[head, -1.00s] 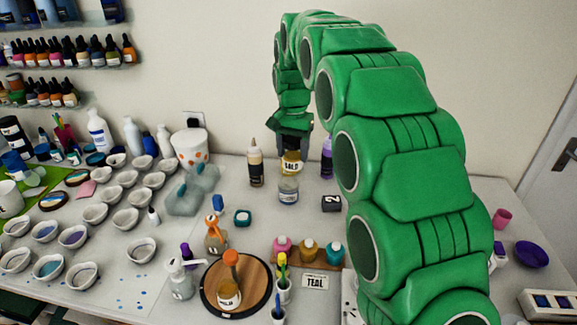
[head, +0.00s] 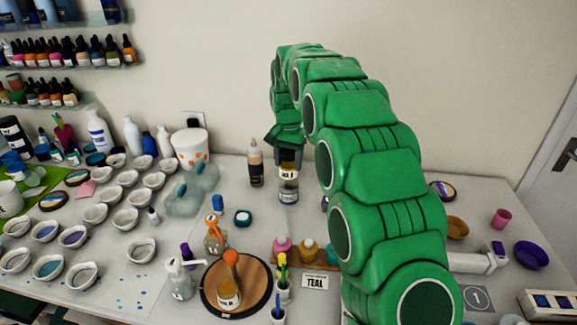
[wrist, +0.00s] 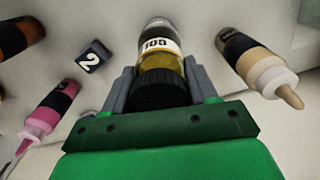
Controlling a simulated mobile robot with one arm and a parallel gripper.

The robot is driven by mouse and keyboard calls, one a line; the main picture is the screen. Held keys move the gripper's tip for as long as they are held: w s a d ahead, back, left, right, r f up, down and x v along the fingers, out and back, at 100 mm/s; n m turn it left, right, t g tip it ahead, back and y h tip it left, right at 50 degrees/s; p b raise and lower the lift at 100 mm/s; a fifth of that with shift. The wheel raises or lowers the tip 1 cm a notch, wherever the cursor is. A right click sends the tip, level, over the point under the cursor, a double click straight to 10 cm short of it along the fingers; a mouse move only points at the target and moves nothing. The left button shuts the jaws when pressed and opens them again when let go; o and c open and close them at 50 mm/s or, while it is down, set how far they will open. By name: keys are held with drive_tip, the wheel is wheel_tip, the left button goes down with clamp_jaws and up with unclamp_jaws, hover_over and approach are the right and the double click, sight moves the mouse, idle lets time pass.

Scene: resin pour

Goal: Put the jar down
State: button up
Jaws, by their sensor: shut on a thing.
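My gripper (head: 288,152) is shut on a jar (head: 288,171) with a yellow-gold fill and a white label that seems to read GOLD. In the wrist view the jar (wrist: 160,62) sits between the two grey fingers with its dark lid towards my gripper (wrist: 160,88). It looks upright in the head view. Directly below it in the picture is a clear glass jar (head: 288,192) on the table. The two overlap in view, and I cannot tell whether they touch. The held jar's base is not clearly visible.
A cream bottle (head: 255,163) stands just left of the jars. Paint bottles (head: 308,250) on a wooden stand and a round board (head: 262,283) are in front. White cups crowd the left.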

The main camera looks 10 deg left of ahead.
drive_tip(key=shift+f, duration=1)
drive_tip(key=shift+f, duration=0.15)
drive_tip(key=o, duration=1.1)
wheel_tip(320, 180, up, 12)
drive_tip(key=shift+f, duration=0.1)
drive_tip(key=shift+r, duration=0.25)
